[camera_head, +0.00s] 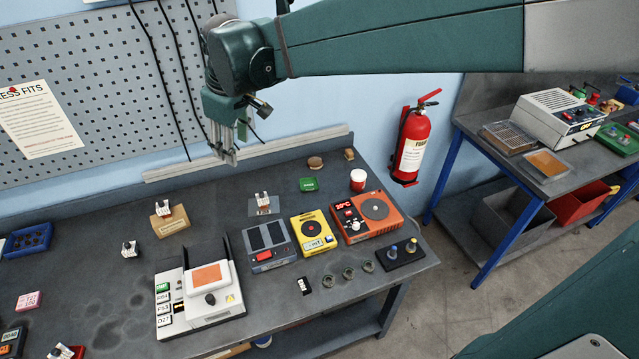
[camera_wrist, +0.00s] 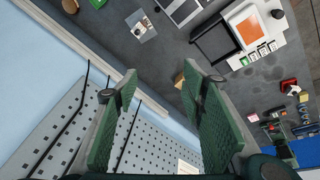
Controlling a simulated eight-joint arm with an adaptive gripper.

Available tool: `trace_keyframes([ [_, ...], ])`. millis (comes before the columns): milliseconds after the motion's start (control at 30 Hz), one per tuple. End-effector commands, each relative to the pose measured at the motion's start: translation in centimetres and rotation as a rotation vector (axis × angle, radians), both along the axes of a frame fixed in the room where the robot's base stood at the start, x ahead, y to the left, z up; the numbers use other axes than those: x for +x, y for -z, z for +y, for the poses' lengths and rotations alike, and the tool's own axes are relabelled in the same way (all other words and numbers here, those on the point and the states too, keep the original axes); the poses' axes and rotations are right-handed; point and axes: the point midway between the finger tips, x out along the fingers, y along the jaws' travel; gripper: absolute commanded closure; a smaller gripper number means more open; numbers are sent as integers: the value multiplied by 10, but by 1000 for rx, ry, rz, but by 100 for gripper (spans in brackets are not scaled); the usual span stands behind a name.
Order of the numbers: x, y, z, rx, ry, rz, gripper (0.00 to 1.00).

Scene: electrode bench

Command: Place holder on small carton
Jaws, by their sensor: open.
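A small brown carton (camera_head: 172,224) sits on the bench, left of centre, with a small white piece (camera_head: 162,207) on it or just behind it; I cannot tell which. A similar small white holder-like piece (camera_head: 129,249) stands on the bench to the carton's left. Another white piece (camera_head: 263,198) stands on a grey plate right of the carton. I cannot tell which piece the task means. My gripper (camera_head: 229,158) is open and empty, high above the back of the bench. In the wrist view its fingers (camera_wrist: 160,76) are apart, and one partly hides the carton (camera_wrist: 179,80).
A white machine with an orange panel (camera_head: 208,277) stands in front of the carton. A grey device (camera_head: 268,246), a yellow device (camera_head: 313,233) and an orange device (camera_head: 366,216) stand to the right. A pegboard (camera_head: 90,75) rises behind. Bare bench lies left of the machine.

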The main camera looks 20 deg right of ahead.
Motion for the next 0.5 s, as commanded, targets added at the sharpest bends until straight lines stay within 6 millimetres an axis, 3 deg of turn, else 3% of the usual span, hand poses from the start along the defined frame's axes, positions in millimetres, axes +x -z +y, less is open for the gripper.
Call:
trace_keyframes([
  [500, -85, -10, -71, 81, 246, -87, 59],
])
